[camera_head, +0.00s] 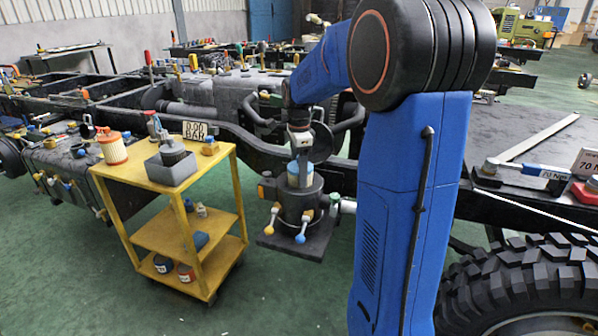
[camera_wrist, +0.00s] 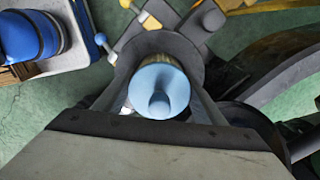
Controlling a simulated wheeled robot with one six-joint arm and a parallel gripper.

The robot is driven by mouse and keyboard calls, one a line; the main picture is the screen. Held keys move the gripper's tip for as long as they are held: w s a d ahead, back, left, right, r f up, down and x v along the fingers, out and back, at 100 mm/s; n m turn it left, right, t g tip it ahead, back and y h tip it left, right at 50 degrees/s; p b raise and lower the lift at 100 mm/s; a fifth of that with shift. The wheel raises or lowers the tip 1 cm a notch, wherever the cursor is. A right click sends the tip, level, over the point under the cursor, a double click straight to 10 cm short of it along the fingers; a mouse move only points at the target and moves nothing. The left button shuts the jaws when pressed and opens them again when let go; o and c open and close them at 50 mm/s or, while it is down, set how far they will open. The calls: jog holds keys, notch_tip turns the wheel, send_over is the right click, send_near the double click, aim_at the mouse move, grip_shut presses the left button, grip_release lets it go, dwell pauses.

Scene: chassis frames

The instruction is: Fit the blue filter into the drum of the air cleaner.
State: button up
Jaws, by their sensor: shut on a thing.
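The blue filter (camera_head: 300,176) is upright, with a light blue cap that has a cone-shaped hollow, seen from above in the wrist view (camera_wrist: 158,92). Pale pleats show below its cap. My gripper (camera_head: 300,158) is shut on it from above, with one finger on each side in the wrist view (camera_wrist: 158,84). The dark grey drum (camera_head: 294,210) of the air cleaner stands directly below. The filter's lower part appears to be within the drum's mouth (camera_wrist: 190,48), its cap standing above the rim. How deep it sits is hidden.
A yellow cart (camera_head: 190,180) stands left of the drum, carrying an orange-topped pleated filter (camera_head: 112,148) and a grey box (camera_head: 172,168). Clamps with yellow and blue knobs (camera_head: 301,238) surround the drum. Dark chassis rails (camera_head: 250,136) run behind it. A large tyre (camera_head: 530,280) is at lower right.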

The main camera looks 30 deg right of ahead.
jog(key=shift+s+f, duration=0.1)
jog(key=shift+f, duration=0.5)
jog(key=o, duration=1.1)
jog(key=shift+f, duration=0.15)
jog(key=shift+o, duration=0.2)
notch_tip(320, 180, up, 12)
jog(key=shift+r, duration=0.8)
